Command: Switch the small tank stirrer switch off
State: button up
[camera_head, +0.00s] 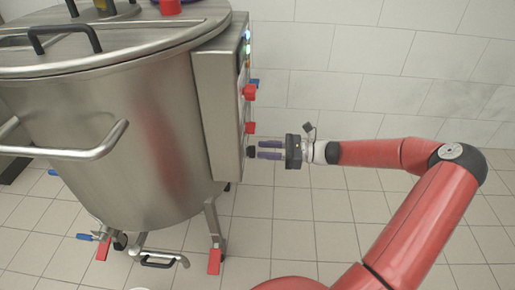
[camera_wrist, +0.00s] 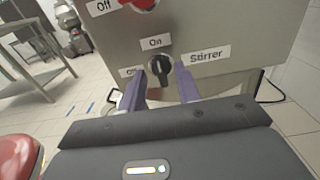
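The black stirrer switch (camera_wrist: 160,66) is a knob on a metal control box, with a "Stirrer" label to its right, "On" above and a partly covered "Off" label at its left. Its grip looks roughly upright, towards "On". In the head view the knob (camera_head: 250,152) sits low on the box's right face. My gripper (camera_head: 258,150) is level with it, fingertips very close to it. In the wrist view the purple fingers of my gripper (camera_wrist: 168,70) are apart, one at each side of the knob. I cannot tell whether they touch it.
Two red switches (camera_head: 249,92) (camera_head: 250,128) are above the knob on the control box (camera_head: 215,110). The box is fixed to a large steel tank (camera_head: 130,140) with handles. A metal table (camera_wrist: 35,60) stands at left in the wrist view. The tiled floor at right is clear.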

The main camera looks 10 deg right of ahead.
aim_at(252, 152)
jog(key=shift+x, duration=1.45)
grip_shut()
jog(key=shift+s+a+f+n+b, duration=0.2)
jog(key=shift+n+b, duration=0.6)
jog(key=shift+n, duration=2.2)
jog(key=shift+s+d+f+n+b, duration=0.2)
jog(key=shift+n+b, duration=0.55)
jog(key=shift+n, duration=2.25)
jog(key=shift+s+a+f+n+b, duration=0.25)
jog(key=shift+n+b, duration=0.55)
jog(key=shift+n, duration=2.2)
